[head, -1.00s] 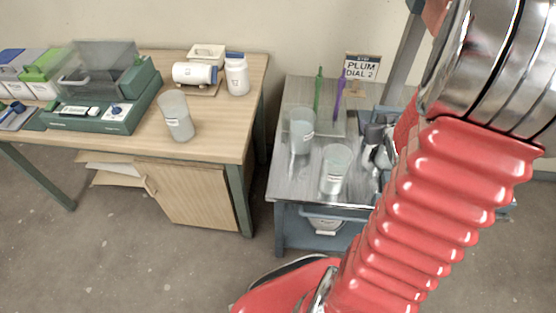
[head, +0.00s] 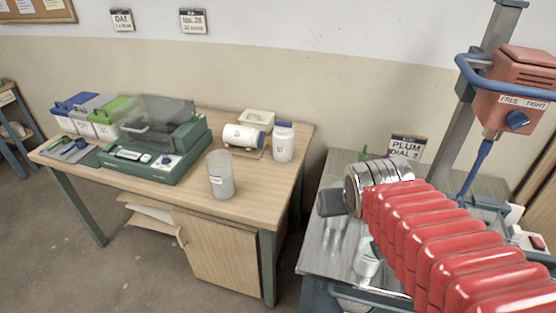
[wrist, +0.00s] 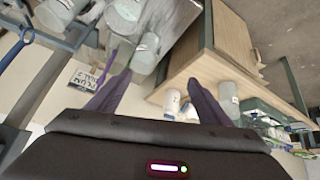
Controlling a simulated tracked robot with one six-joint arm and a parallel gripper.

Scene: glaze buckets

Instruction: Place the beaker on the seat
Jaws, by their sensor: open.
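A frosted beaker (head: 221,176) stands upright on the wooden table, also in the wrist view (wrist: 228,102). Another beaker (head: 366,262) stands on the grey metal cart, partly behind my arm. In the wrist view, one beaker (wrist: 145,54) shows beyond the fingers and another (wrist: 123,14) is cut by the top edge. My gripper (wrist: 160,78) is open, with two purple fingers apart and nothing between them. In the head view its dark body is above the cart. I cannot tell which surface is the seat.
A red mixer head (head: 520,90) with a blue guard stands on a column (head: 462,110) at right. A "PLUM DIAL 2" sign (head: 405,148) is behind the cart. The wooden table (head: 250,205) holds a green device (head: 150,165), jars and boxes. A floor gap separates table and cart.

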